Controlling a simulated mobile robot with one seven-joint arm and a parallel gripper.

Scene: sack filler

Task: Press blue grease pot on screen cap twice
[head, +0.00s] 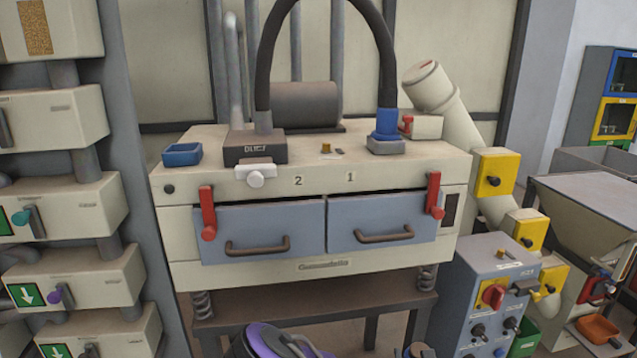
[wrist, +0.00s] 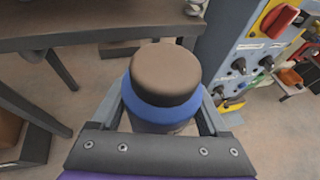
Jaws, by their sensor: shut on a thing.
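My gripper (wrist: 164,112) is shut on the blue grease pot (wrist: 163,98), with a finger on each side of it. The pot has a blue band, a dark ring and a brown-grey round top facing the wrist camera's far side. It is held clear above the floor. I cannot tell for certain which part is the screen cap; a small brass fitting (head: 326,148) stands on top of the cream machine (head: 400,165).
The machine has two grey drawers (head: 258,222), red clamp levers (head: 207,212) and a black hose (head: 268,60) arching above. A blue tray (head: 182,154) sits on its top left. A grey control box (head: 485,280) with knobs stands to the right. A dark bench (wrist: 90,30) edge lies ahead in the wrist view.

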